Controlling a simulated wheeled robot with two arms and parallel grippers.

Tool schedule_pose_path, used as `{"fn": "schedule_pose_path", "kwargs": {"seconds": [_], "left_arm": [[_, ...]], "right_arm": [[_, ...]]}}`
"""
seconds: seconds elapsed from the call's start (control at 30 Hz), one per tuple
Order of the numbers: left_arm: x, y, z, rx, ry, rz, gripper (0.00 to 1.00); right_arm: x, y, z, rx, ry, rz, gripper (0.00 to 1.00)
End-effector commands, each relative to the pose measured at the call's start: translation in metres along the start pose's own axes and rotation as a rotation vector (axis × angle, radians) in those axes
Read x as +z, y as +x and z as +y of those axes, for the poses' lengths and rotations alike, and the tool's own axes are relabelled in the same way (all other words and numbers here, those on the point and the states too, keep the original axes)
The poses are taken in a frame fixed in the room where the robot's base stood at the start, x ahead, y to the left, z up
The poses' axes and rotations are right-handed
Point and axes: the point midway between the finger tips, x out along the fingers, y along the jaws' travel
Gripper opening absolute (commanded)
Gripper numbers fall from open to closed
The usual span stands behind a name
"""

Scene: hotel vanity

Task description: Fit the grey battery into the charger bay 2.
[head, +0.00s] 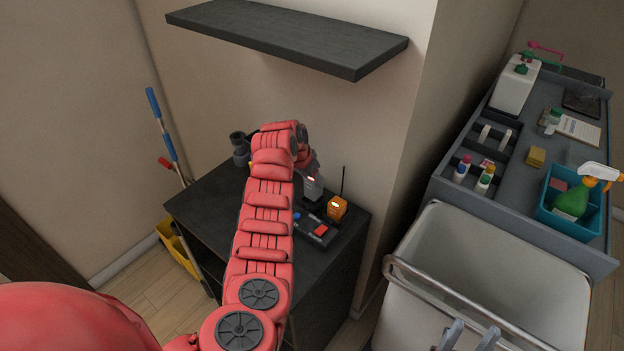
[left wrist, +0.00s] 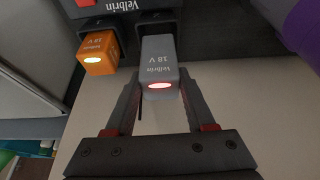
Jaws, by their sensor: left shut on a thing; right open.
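The grey battery (left wrist: 160,62), marked 18 V with a red-lit light, is between the fingers of my left gripper (left wrist: 158,98), which is shut on it. Its far end is at a bay of the dark charger (left wrist: 118,22), beside the orange battery (left wrist: 96,52). How deep it sits, and the bay number, I cannot tell. My right gripper (head: 468,337) is open and empty at the bottom edge.
A dark shelf (head: 290,35) hangs above the black cabinet (head: 215,205). Small red and blue items (head: 320,231) lie near the charger's front. A purple object (left wrist: 298,25) shows in the left wrist view. A cart with a pale bin (head: 480,270) stands at right.

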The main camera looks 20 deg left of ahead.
Motion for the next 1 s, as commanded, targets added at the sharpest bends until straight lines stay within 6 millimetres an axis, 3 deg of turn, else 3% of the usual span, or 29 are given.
{"fn": "schedule_pose_path", "kwargs": {"seconds": [1.0], "left_arm": [[0.0042, 0.0097, -0.0003, 0.000, 0.000, 0.000, 0.00]], "right_arm": [[0.0018, -0.0105, -0.0005, 0.000, 0.000, 0.000, 0.50]]}}
